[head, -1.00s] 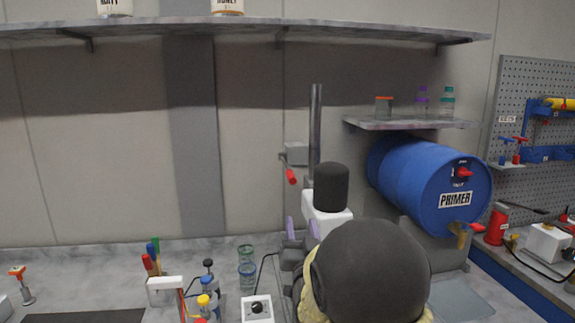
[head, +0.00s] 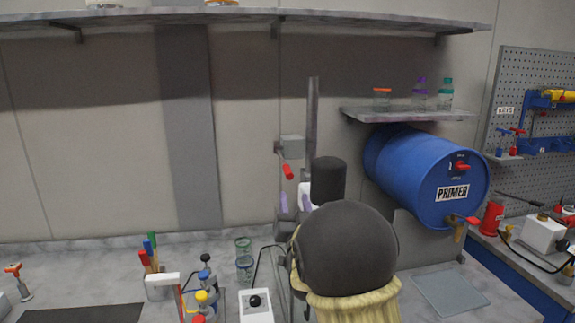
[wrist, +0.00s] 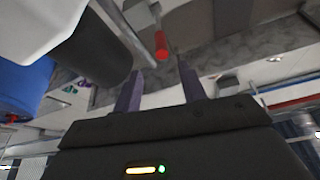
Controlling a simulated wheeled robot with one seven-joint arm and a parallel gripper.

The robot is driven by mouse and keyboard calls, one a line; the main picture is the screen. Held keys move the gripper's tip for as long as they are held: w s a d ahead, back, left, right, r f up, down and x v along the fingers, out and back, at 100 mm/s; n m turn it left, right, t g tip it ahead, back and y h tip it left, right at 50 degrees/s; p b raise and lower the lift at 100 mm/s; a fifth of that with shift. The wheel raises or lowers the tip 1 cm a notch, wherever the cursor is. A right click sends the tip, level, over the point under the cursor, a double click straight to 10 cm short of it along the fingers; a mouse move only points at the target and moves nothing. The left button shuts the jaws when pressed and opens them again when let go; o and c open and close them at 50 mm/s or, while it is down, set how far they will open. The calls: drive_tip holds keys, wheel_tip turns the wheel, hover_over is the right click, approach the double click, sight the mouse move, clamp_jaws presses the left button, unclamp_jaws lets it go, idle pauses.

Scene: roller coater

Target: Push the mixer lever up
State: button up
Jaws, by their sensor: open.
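The mixer lever (head: 288,172) has a red handle hanging down at a slant from a grey box (head: 292,147) beside an upright metal pole (head: 312,120). The red handle also shows in the wrist view (wrist: 160,45), just past the fingertips and roughly between them. My gripper (head: 295,197) is open and empty, with two purple fingers pointing up just below the handle in the head view. The fingers also show in the wrist view (wrist: 160,70). I see no clear contact with the lever. My arm hides the lower part of the mixer.
A blue primer drum (head: 420,175) sits right of my arm, under a small shelf (head: 410,116) with jars. A long shelf (head: 240,23) runs above. Cups (head: 244,262), capped bottles (head: 205,285) and a white control box (head: 256,305) stand on the bench to the left.

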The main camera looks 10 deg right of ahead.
sight(288, 166)
drive_tip(key=p+x, duration=0.1)
drive_tip(key=x, duration=0.3)
drive_tip(key=p+x, duration=0.2)
drive_tip(key=x, duration=0.2)
drive_tip(key=p+x, duration=0.2)
drive_tip(key=x, duration=0.2)
drive_tip(key=shift+w+a, duration=0.1)
drive_tip(key=shift+a, duration=0.2)
drive_tip(key=shift+w+d, duration=0.1)
drive_tip(key=shift+w, duration=0.3)
drive_tip(key=shift+w+d, duration=0.1)
drive_tip(key=shift+r, duration=0.1)
